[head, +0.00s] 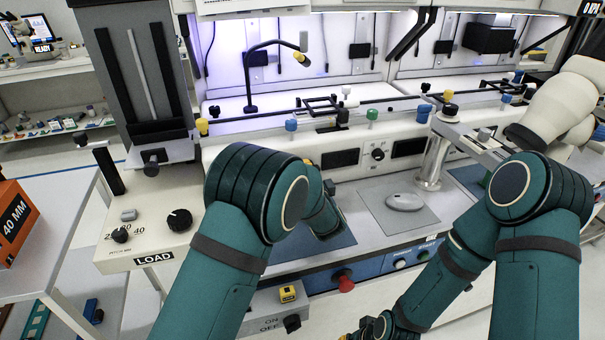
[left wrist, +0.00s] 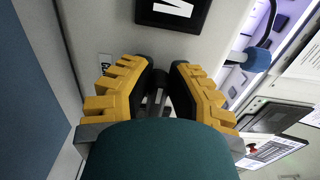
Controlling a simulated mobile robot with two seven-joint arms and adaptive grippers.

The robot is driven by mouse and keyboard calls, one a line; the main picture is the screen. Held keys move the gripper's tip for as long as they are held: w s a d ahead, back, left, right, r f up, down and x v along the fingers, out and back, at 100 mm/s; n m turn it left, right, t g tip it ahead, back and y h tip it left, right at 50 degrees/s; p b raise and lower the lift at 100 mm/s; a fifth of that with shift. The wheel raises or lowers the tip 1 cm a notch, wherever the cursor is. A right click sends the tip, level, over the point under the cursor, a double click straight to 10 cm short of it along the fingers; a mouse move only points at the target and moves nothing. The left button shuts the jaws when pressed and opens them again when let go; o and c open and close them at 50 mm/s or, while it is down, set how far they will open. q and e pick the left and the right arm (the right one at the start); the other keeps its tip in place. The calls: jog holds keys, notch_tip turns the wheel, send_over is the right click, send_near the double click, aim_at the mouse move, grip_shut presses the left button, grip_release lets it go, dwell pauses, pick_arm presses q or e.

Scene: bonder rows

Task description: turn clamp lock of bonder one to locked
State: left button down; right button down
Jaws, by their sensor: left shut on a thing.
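In the left wrist view, my left gripper (left wrist: 160,88) has yellow fingers with black pads, closed around a small dark knob (left wrist: 158,82) on a pale panel. The knob is mostly hidden between the pads, so its lock position cannot be read. In the head view, my left arm reaches toward the bonder's front, and its bulk hides that gripper and the clamp lock. My right arm bends down to the bottom edge of the head view, where its wrist end (head: 375,326) is partly cut off; its finger opening cannot be made out.
The bonder's panel has a LOAD plate (head: 155,258), a black dial (head: 179,219) and a red knob (head: 345,284). A grey oval object (head: 405,202) lies on a grey pad. An ON/OFF switch (head: 292,323) is below. An orange box (head: 15,222) stands at left.

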pick_arm(q)
jog(key=shift+r, duration=0.1)
jog(key=c, duration=0.9)
grip_release()
jog(key=shift+w, duration=0.1)
jog(key=v, duration=1.2)
